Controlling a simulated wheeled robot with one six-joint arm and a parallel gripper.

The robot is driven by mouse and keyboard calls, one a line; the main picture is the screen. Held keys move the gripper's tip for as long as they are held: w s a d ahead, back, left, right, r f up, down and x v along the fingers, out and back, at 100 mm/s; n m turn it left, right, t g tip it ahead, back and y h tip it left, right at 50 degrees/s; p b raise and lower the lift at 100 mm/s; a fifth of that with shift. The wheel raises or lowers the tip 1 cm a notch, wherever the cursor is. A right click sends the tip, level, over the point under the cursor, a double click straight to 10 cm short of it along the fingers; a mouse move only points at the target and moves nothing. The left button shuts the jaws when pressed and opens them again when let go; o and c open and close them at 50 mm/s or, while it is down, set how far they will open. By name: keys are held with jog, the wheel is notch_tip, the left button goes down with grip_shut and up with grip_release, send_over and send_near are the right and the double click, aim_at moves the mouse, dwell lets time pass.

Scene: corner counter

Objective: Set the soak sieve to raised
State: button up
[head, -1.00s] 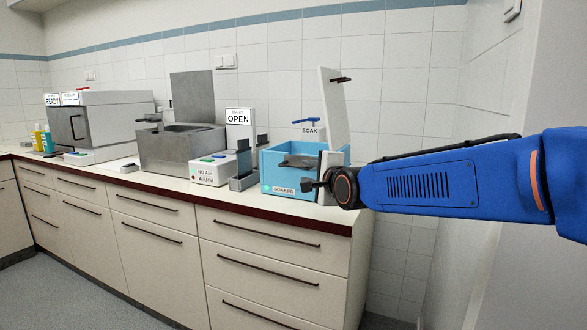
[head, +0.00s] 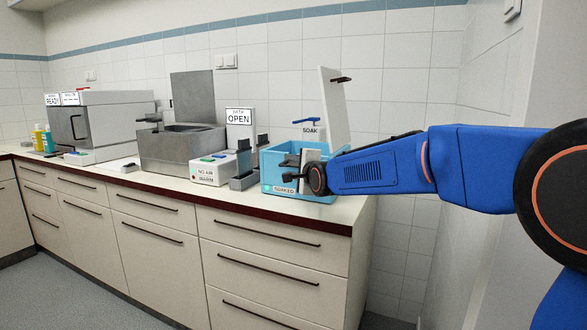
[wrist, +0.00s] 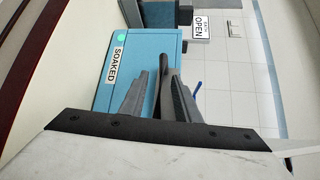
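The light-blue soak tub (head: 272,172) stands at the right end of the counter with its pale lid (head: 334,105) raised. Its front label reads SOAKED beside a green light, also clear in the wrist view (wrist: 117,65). My gripper (head: 290,177) is at the tub's front right, partly covering it. In the wrist view, my two grey fingers (wrist: 157,82) are apart. A dark bar (wrist: 164,75), apparently the sieve handle, shows between them, with blue visible between it and the left finger. The sieve itself is mostly hidden, so its height is unclear.
A blue lever stands behind the tub by a SOAK sign (head: 311,130). Left of the tub are a grey holder (head: 243,182), a white box reading NO AIR and WARM (head: 208,172), an OPEN sign (head: 239,116) and a grey bath (head: 165,150). A wall closes the right side.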

grip_shut()
notch_tip(320, 180, up, 9)
jog(key=shift+r, duration=0.1)
dwell(0.4)
grip_release()
